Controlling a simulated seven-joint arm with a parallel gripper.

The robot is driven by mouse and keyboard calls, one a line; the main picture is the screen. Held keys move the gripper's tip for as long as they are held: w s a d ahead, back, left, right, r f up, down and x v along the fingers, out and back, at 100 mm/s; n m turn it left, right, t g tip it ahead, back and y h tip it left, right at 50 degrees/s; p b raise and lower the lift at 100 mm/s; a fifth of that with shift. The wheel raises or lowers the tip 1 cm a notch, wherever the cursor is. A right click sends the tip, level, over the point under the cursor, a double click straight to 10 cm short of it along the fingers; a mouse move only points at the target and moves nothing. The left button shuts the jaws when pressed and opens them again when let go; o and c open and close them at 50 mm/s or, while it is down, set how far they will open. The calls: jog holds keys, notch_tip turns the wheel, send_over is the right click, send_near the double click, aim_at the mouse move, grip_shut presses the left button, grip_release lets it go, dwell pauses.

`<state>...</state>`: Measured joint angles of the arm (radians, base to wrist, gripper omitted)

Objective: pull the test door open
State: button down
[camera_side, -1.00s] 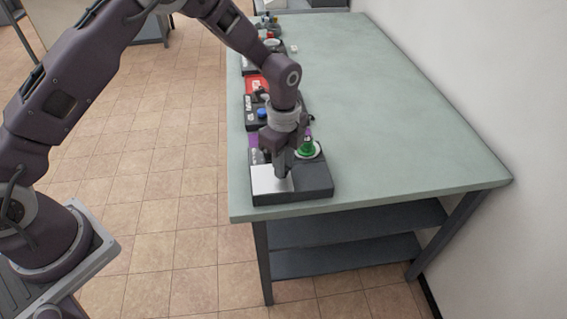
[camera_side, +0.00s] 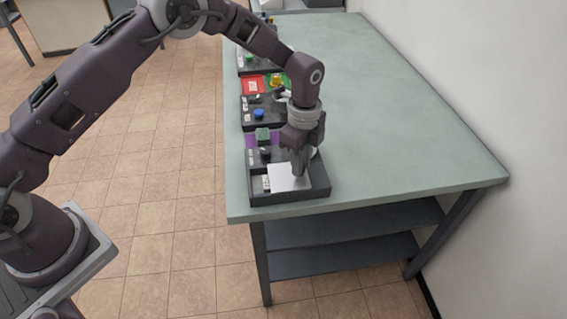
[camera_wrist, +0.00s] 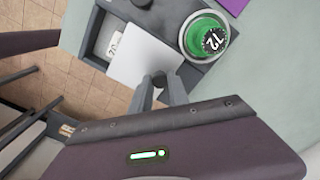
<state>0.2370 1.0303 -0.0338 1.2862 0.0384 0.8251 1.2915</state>
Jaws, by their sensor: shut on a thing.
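The test door is a pale flat panel (camera_side: 287,178) on a dark grey box (camera_side: 322,190) at the near end of the table. The panel lies flat and part of the box's recess shows open to its left. In the wrist view the door (camera_wrist: 140,60) leaves a gap with a white numbered label (camera_wrist: 113,45) inside. My gripper (camera_side: 299,174) points down at the right part of the door. Its fingers (camera_wrist: 160,84) are shut at the door's edge. What they grip is hidden between them, probably the door's handle.
A green round object with a numbered black top (camera_wrist: 210,38) stands close beside the gripper. A dark knob (camera_wrist: 142,3) is at the box's other side. More dark units, one with a blue button (camera_side: 259,113), line the table's left edge. The table's right side (camera_side: 400,130) is clear.

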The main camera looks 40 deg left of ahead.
jog(key=shift+w+d, duration=1.05)
jog(key=shift+w, duration=0.05)
jog(key=c, duration=1.3)
grip_release()
jog(key=shift+o, duration=0.2)
notch_tip(320, 180, up, 7)
jog(key=shift+r, duration=0.1)
